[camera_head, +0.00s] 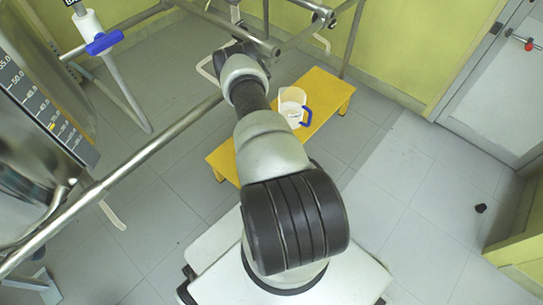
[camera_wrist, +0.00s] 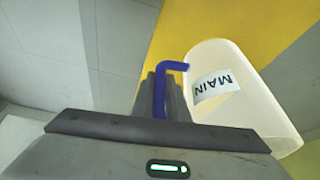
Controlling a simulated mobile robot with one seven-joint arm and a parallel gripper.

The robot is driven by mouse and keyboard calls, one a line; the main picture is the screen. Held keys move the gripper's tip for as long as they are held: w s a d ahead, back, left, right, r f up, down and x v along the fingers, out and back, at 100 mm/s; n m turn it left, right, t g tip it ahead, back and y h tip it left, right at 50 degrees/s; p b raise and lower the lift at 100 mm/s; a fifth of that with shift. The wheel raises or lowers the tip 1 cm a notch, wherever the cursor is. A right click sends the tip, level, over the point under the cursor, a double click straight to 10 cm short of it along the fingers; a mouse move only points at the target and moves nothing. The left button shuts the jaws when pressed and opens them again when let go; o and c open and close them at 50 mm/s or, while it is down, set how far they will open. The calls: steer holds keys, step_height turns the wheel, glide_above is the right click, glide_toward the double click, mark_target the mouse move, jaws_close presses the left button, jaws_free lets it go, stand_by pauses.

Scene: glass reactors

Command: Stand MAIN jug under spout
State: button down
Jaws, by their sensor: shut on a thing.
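The MAIN jug (camera_wrist: 245,99) is pale and translucent, with a label reading upside down in the wrist view. Its blue handle (camera_wrist: 159,95) lies between the fingers of my gripper (camera_wrist: 162,92), which is shut on it. Yellow surface shows behind the jug; I cannot tell if its base touches anything. In the head view my arm hides the gripper. A clear jug (camera_head: 291,100) with a free blue handle stands on the yellow bench there; its label is unreadable and no gripper shows at it. I cannot make out the spout for certain.
The low yellow bench (camera_head: 327,112) stands beyond my arm. Metal rails (camera_head: 150,145) cross the left side near a steel vessel with a scale (camera_head: 50,105). A white pipe with a blue valve handle (camera_head: 104,42) is at the upper left. Floor on the right is mostly clear.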

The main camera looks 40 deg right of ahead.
steer(key=shift+f+b, duration=0.35)
steer(key=shift+f, duration=1.2)
steer(key=c, duration=1.7)
jaws_free()
steer(key=shift+c, duration=0.2)
steer(key=shift+r, duration=0.35)
steer(key=p+v, duration=0.3)
steer(key=v, duration=0.8)
steer(key=shift+a+r+p, duration=0.2)
steer(key=shift+r+p, duration=0.05)
steer(key=shift+p, duration=0.05)
steer(key=shift+s, duration=0.15)
